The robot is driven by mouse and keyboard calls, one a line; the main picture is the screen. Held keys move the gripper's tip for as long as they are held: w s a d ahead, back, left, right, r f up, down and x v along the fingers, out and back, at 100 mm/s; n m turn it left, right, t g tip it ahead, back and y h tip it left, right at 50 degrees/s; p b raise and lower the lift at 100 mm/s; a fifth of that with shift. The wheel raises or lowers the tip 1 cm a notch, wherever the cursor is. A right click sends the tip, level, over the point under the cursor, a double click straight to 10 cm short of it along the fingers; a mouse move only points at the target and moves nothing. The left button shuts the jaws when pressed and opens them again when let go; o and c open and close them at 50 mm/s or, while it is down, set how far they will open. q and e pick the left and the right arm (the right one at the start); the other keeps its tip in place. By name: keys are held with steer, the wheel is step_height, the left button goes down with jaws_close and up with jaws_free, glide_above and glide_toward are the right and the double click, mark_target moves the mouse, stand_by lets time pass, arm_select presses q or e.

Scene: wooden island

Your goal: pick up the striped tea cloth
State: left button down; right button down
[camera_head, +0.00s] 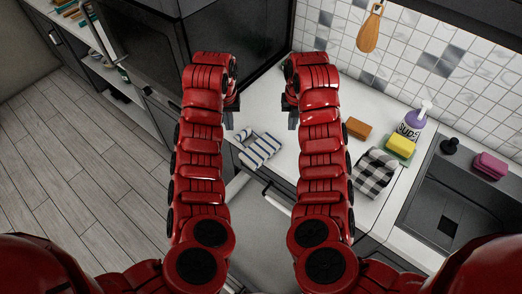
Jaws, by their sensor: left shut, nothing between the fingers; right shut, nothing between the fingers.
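The striped tea cloth (261,149), white with dark blue stripes, lies folded on the white counter between my two arms, close to the front edge. My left gripper (232,116) is above and left of the cloth in the picture, shut and empty. My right gripper (292,117) is above and right of the cloth in the picture, shut and empty. Both appear apart from the cloth. The cloth is in clear view.
Right of my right arm are a brown block (358,128), a black-and-white checked cloth (376,173), a purple soap bottle (411,122) and a yellow sponge (401,145). The counter around the striped cloth is mostly free.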

arm_select(q)
steer(key=shift+a+f, duration=0.1)
arm_select(e)
steer(key=shift+f, duration=0.1)
